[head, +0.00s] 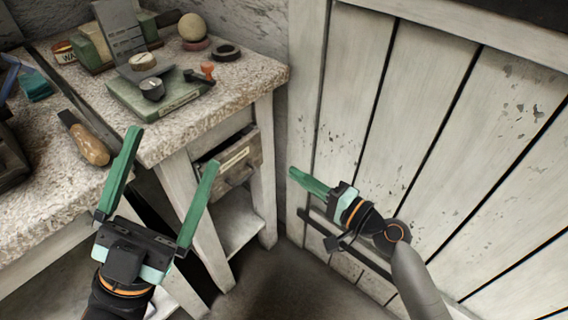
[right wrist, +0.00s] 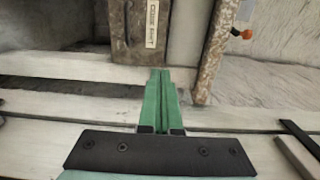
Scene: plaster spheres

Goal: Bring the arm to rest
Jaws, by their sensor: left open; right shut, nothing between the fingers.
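My left gripper (head: 166,168) is open and empty, with its two green fingers spread wide in front of the stone-topped table (head: 240,78). My right gripper (head: 292,173) is shut with nothing between its fingers, and it hangs in front of the white plank wall, to the right of the table. In the right wrist view its green fingers (right wrist: 163,75) lie together, pointing at a drawer front with a label. A pale plaster sphere (head: 192,27) rests on a reddish ring at the back of the table. Neither gripper touches anything that I can see.
A wooden-handled scraper (head: 90,147) lies on the left worktop. A drawer (head: 232,160) sits under the table. Floor is clear between the grippers.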

